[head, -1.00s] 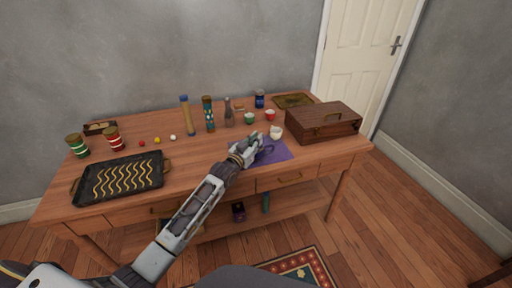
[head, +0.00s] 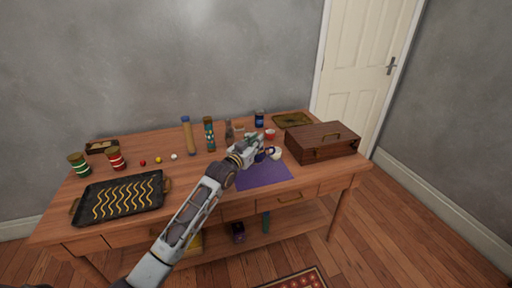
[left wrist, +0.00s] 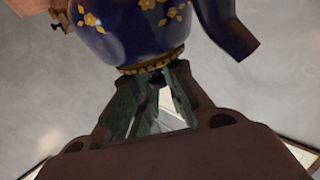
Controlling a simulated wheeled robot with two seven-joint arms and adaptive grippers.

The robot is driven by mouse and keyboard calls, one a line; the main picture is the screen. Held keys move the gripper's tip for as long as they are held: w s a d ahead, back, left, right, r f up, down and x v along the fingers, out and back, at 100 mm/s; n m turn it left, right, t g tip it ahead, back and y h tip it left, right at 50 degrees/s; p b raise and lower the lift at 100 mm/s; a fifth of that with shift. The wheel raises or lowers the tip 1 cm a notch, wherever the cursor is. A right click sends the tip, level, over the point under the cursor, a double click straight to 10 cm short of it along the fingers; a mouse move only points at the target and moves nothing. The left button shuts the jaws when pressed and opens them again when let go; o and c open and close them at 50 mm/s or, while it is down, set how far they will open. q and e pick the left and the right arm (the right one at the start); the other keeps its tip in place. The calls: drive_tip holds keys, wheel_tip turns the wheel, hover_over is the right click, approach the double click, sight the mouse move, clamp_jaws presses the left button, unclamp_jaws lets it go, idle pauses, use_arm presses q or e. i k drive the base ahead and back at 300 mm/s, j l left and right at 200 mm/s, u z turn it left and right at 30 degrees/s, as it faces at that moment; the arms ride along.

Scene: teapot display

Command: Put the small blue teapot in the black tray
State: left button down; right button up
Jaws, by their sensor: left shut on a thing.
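The small blue teapot (left wrist: 150,30) shows large in the left wrist view, dark blue with gold flowers, a gold band and a spout at the right. My left gripper (left wrist: 158,85) is shut on it at the gold-banded end. In the head view, my left gripper (head: 260,151) is over the back of the purple mat, and only a little of the teapot (head: 261,156) shows beside the fingers. The black tray (head: 80,213) with wavy gold lines lies at the table's front left. My right gripper is not in view.
A cream cup (head: 276,154) stands just right of the gripper, and a red cup (head: 270,134) behind. The purple mat (head: 262,176) has bare room. A wooden box (head: 322,143) is at the right. Tall bottles (head: 209,134) stand behind; small balls (head: 158,160) lie behind the tray.

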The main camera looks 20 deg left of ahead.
sight(137, 199)
drive_tip(key=i+l+u, duration=0.1)
drive_tip(key=u, duration=0.35)
drive_tip(key=i+l+u, duration=0.25)
drive_tip(key=u, duration=0.2)
drive_tip(key=i+l+u, duration=0.1)
drive_tip(key=u, duration=0.35)
drive_tip(key=i+l+u, duration=0.1)
drive_tip(key=l+u, duration=0.35)
